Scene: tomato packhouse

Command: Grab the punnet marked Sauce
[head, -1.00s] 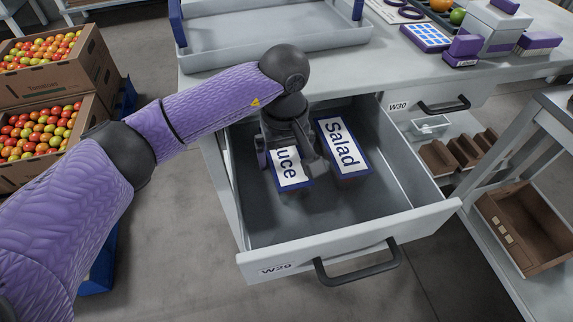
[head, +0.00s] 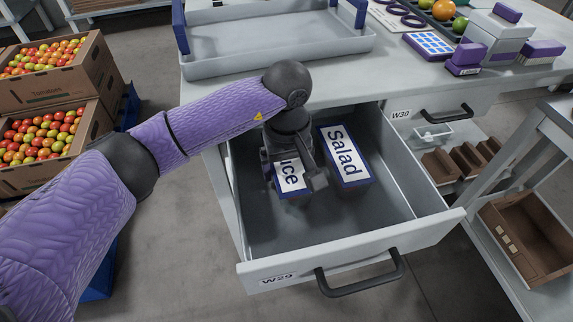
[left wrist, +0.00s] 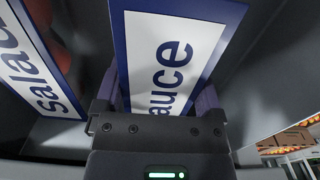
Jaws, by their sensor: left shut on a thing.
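The Sauce punnet (head: 291,178) has a white label with a blue border and lies in the open drawer marked W29 (head: 312,268). My left gripper (head: 296,172) reaches down into the drawer and is shut on this punnet, hiding part of its label. The left wrist view shows the Sauce punnet (left wrist: 168,62) between the fingers (left wrist: 160,102). The Salad punnet (head: 344,156) lies just to its right in the head view; it also shows at the left of the left wrist view (left wrist: 40,75). My right gripper is out of view.
The drawer's front and right side are bare inside. A grey tray with blue handles (head: 275,62) stands on the counter above. Drawer W30 (head: 440,107) is at the right. Crates of tomatoes (head: 55,92) stand at the left, and a cart with a brown box (head: 525,240) at the right.

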